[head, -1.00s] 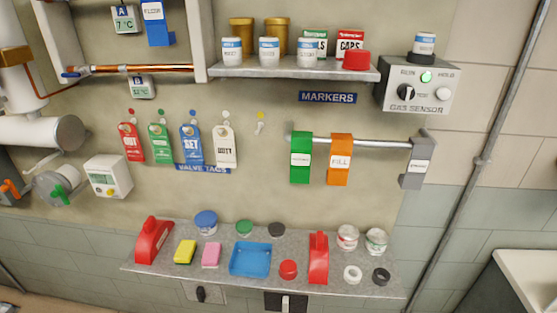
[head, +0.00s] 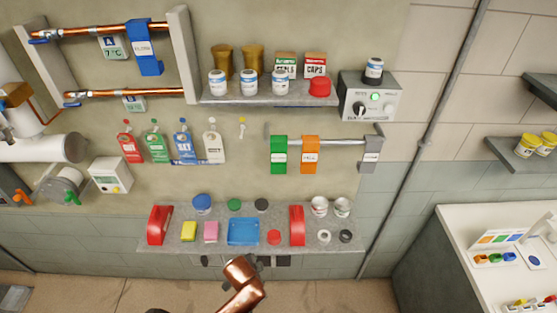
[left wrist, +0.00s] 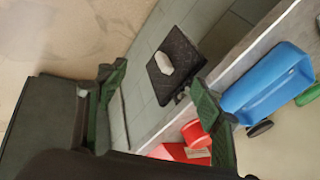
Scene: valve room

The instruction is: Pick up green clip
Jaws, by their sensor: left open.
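The green clip (head: 279,154) hangs from the wall rail, left of an orange clip (head: 310,155) and a grey clip (head: 371,155). It has a white label. My left gripper (left wrist: 160,95) shows in the left wrist view, open, with nothing between its fingers. Beyond it are a dark wall plate (left wrist: 176,66), a blue object (left wrist: 268,82) and red objects (left wrist: 196,134). A green piece (left wrist: 309,95) at the right edge is cut off, and I cannot tell what it is. Neither gripper shows clearly in the head view.
Below the rail, a grey shelf (head: 180,247) holds red holders, a blue tray (head: 243,232), sponges, lids and jars. An upper shelf (head: 268,100) stands over the rail. A copper-coloured link (head: 240,285), apparently mine, rises before the lower shelf. A white counter (head: 470,225) is at right.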

